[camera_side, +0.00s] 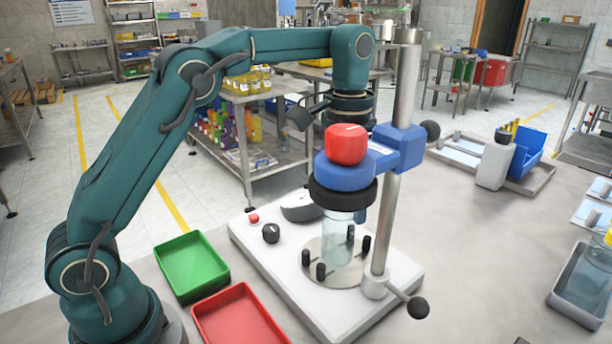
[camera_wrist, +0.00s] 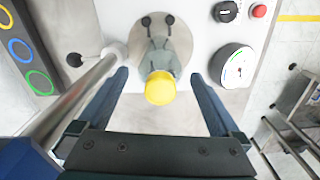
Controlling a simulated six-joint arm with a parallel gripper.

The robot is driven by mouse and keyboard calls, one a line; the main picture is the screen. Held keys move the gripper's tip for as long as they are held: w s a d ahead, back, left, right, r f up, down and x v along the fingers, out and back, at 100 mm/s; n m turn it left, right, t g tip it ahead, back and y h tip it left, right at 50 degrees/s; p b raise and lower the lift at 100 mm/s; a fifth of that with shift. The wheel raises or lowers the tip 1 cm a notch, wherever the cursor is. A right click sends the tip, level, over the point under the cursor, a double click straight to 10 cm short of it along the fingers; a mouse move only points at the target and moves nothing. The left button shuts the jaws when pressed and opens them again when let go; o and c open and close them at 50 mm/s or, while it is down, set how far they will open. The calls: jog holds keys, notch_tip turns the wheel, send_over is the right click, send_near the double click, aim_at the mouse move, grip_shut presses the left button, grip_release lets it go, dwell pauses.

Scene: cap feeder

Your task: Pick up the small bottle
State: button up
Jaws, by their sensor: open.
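The small bottle (camera_wrist: 160,58) is clear, pale glass with a yellow cap (camera_wrist: 159,88). In the side view its clear body (camera_side: 338,240) stands upright on a round plate (camera_side: 319,272) among short black pegs, under the capping head (camera_side: 345,172); its cap is hidden there. My gripper (camera_wrist: 160,75) is open and empty. In the wrist view its two dark blue fingers lie on either side of the bottle, with gaps on both sides. In the side view the capping head mostly hides my gripper behind it.
A steel column (camera_side: 396,150) stands close beside the bottle, with a black-knobbed lever (camera_side: 418,307) at its foot. The white base has a gauge (camera_wrist: 232,65) and knobs. A green tray (camera_side: 192,265) and a red tray (camera_side: 240,318) lie at the front left.

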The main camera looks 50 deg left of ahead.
aim_at(341, 218)
jog(key=shift+f, duration=2.65)
grip_shut()
jog(key=shift+r, duration=0.15)
